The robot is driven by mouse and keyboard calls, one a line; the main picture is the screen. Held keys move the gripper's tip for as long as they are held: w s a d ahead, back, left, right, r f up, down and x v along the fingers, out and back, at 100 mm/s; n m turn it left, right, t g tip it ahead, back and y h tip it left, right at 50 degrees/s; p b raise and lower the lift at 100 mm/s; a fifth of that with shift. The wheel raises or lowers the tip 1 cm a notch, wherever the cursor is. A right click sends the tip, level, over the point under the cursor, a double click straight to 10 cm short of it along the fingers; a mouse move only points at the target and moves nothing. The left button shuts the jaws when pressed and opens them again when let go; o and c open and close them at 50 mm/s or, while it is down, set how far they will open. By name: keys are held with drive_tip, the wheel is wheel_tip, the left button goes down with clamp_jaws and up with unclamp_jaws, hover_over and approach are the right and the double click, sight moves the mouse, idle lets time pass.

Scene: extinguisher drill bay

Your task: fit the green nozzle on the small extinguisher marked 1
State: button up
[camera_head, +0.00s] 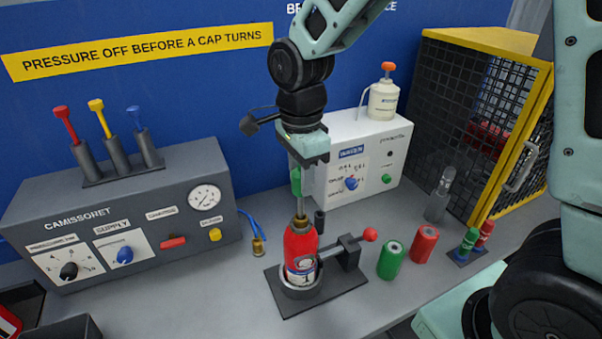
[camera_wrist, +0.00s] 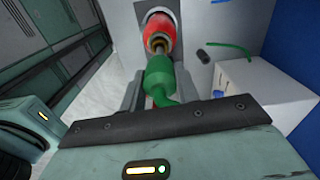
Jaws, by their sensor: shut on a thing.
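The red extinguisher (camera_head: 300,245) stands upright in a round holder on a dark clamp base (camera_head: 318,301). In the wrist view the green nozzle (camera_wrist: 158,80) sits between the fingers, in line with the brass neck (camera_wrist: 158,43) of the red extinguisher (camera_wrist: 160,28). The nozzle's end overlaps the neck in that view; I cannot tell whether they touch.
A clamp handle with a red knob (camera_head: 370,234) sticks out right of the extinguisher. A green can (camera_head: 391,260) and a red can (camera_head: 425,243) stand further right. The grey control panel (camera_head: 130,215) is left, the white box (camera_head: 355,160) behind, the yellow-framed cage (camera_head: 500,120) right.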

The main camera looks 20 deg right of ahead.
sight(301, 217)
drive_tip(key=shift+f+b, duration=2.45)
drive_tip(key=shift+f, duration=0.85)
drive_tip(key=o, duration=1.1)
wheel_tip(301, 217, up, 17)
drive_tip(key=b, duration=0.2)
drive_tip(key=shift+r+b, duration=0.2)
drive_tip(key=shift+b, duration=0.1)
